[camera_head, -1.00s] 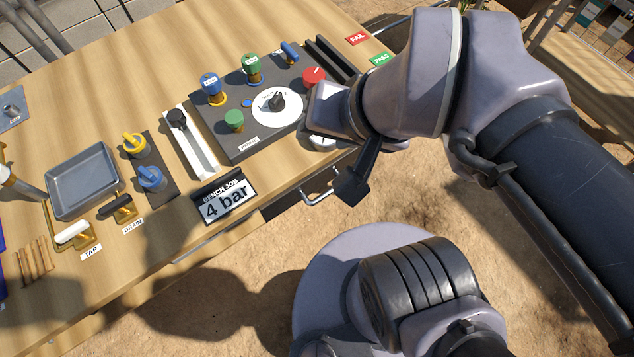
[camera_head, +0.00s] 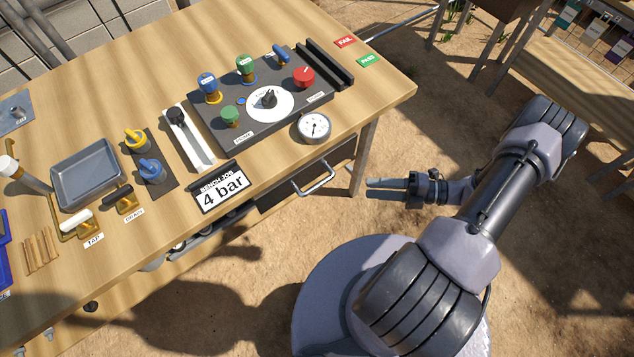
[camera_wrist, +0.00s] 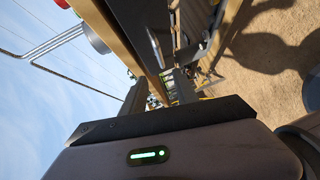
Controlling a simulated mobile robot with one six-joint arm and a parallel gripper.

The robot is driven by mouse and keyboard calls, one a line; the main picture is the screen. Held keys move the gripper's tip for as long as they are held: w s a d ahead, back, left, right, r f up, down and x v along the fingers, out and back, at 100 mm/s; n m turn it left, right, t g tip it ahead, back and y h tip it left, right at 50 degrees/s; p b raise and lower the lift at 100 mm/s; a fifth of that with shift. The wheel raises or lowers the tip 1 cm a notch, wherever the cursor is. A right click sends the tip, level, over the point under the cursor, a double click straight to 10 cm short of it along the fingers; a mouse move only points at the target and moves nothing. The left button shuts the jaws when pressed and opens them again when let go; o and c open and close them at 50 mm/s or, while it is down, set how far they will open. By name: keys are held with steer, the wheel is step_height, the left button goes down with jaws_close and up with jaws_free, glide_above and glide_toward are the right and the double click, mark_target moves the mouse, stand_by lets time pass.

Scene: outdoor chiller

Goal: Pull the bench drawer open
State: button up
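The bench drawer (camera_head: 285,192) has a dark front under the bench's near edge, close to its right leg. The front looks about level with the bench edge, so the drawer appears shut. Its silver bar handle (camera_head: 316,183) sticks out from the front. My gripper (camera_head: 370,187) is right of the handle, apart from it, with its fingers pointing left towards it. The two fingers show a gap between them with nothing held.
The wooden bench (camera_head: 280,30) carries a dark panel with knobs, a round gauge (camera_head: 313,127), a "4 bar" sign (camera_head: 222,191) and a metal tray (camera_head: 88,174). The bench leg (camera_head: 364,158) stands between the drawer and my gripper's side.

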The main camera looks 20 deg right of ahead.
mark_target(317, 184)
steer(key=b+x, duration=0.2)
steer(key=x, duration=1.4)
steer(key=shift+a, duration=0.2)
jaws_close()
stand_by(0.5)
